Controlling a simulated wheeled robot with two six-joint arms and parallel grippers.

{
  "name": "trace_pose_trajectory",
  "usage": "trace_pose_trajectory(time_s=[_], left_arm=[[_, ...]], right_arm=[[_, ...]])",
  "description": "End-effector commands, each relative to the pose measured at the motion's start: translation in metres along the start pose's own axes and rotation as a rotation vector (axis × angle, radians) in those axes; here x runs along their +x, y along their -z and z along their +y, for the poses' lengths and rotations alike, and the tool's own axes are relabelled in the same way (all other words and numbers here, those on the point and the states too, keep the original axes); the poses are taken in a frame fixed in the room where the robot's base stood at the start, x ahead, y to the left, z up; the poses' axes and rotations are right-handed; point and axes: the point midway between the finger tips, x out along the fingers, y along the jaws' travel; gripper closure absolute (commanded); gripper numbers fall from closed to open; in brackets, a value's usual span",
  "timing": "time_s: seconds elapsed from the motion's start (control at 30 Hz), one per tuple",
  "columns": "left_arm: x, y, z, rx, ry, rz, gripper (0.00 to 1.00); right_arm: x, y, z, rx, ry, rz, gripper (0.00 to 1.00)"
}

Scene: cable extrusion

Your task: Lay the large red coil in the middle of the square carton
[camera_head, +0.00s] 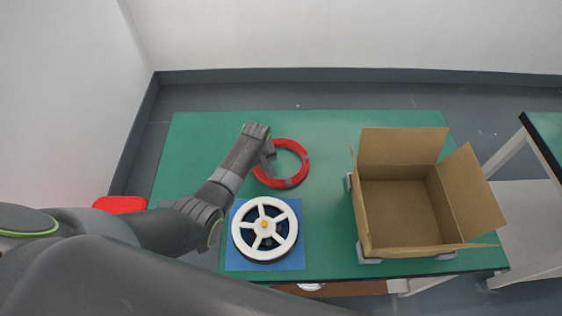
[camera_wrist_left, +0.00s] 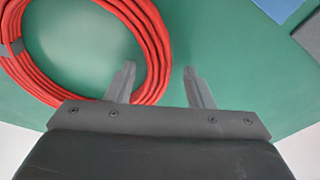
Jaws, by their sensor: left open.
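The large red coil (camera_head: 302,172) lies flat on the green table, left of the carton, with grey bands around it. It also shows in the left wrist view (camera_wrist_left: 162,62). My left gripper (camera_head: 268,162) is open at the coil's left side. In the left wrist view its fingertips (camera_wrist_left: 159,69) appear on either side of the coil's strand, one over the hole and one outside; I cannot tell how far down they reach. The square carton (camera_head: 366,215) stands on the table's right part with flaps spread, and its visible floor is empty. My right gripper is not in view.
A white spoked reel (camera_head: 240,236) sits on a blue mat (camera_head: 294,262) just in front of the coil. Grey blocks (camera_head: 369,260) sit at the carton's corners. Bare table (camera_head: 331,190) lies between coil and carton. Another table (camera_head: 545,135) stands at the right.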

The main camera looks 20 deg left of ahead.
Motion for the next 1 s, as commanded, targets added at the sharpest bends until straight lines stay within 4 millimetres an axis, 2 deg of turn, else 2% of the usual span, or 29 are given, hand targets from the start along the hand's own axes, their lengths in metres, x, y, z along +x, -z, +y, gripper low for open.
trace_pose_trajectory(time_s=[0.07,0.4,0.77,1.0], left_arm=[[0.000,0.000,0.000,0.000,0.000,0.000,0.56],[0.000,0.000,0.000,0.000,0.000,0.000,1.00],[-0.005,0.002,0.001,0.000,-0.001,0.002,1.00],[-0.037,0.007,0.001,0.000,-0.004,0.004,1.00]], right_arm=[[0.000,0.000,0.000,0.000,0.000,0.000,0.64],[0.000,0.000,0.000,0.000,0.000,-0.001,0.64],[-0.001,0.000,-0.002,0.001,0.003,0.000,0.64],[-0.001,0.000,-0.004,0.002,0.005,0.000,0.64]])
